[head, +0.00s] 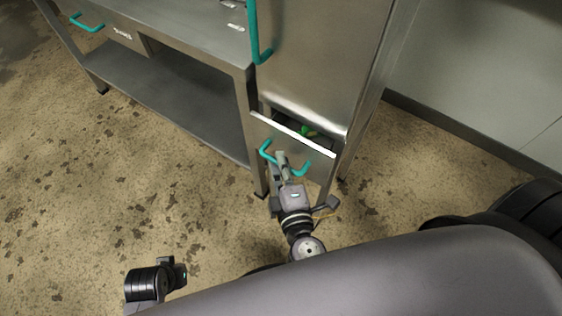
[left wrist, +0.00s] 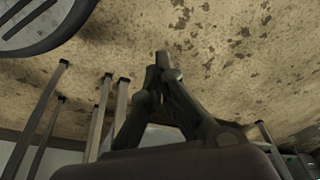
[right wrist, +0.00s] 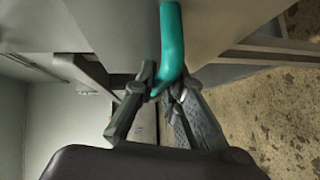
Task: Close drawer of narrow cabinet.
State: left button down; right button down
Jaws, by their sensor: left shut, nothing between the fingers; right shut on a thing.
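The narrow cabinet (head: 320,60) is a tall metal unit with a teal handle on its upper door. Its low drawer (head: 290,138) stands partly open, and something green (head: 307,131) shows inside it. The drawer has a teal handle (head: 303,170) on its front. My right gripper (head: 281,158) is at the drawer front, shut on that handle. In the right wrist view the fingers close around the teal bar (right wrist: 172,45). My left gripper (left wrist: 162,62) is shut and empty above the floor, away from the cabinet. In the head view only part of the left arm shows at the lower left.
A metal table (head: 190,90) with a lower shelf and a teal-handled drawer (head: 87,22) stands left of the cabinet. A pale wall (head: 480,70) is on the right. The stained floor (head: 120,190) in front is clear.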

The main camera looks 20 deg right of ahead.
aim_at(291, 152)
dwell(0.3)
